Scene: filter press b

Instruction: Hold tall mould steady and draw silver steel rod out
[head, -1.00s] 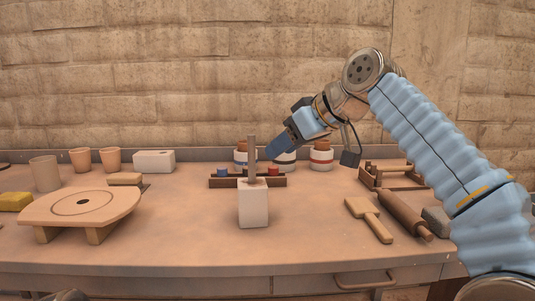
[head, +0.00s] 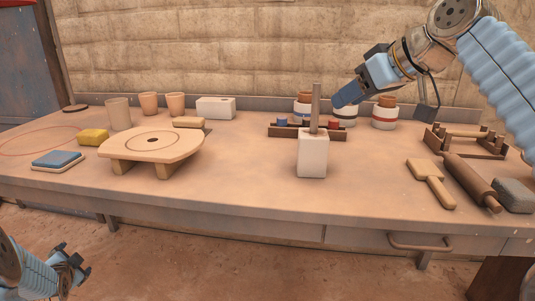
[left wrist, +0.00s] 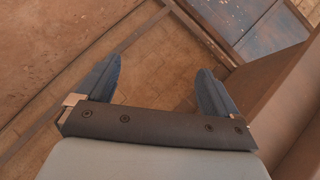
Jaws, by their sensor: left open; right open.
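The tall mould (head: 312,154) is a white block standing upright on the bench in the head view. The silver steel rod (head: 316,108) stands upright out of its top. My right gripper (head: 340,100) is beside the rod's upper part, on its right; its blue finger is near the rod, and I cannot tell whether it touches. It is open and holds nothing that I can see. My left gripper (head: 80,262) is low at the left, below the bench edge. In the left wrist view its two blue fingers (left wrist: 160,90) are wide apart with only floor between them.
A round wooden board on legs (head: 150,148) stands left of the mould. A rack with coloured pieces (head: 290,131) and several jars are behind it. A wooden paddle (head: 432,183), a rolling pin (head: 470,182) and a grey block (head: 513,194) lie to the right. Bench around the mould's front is clear.

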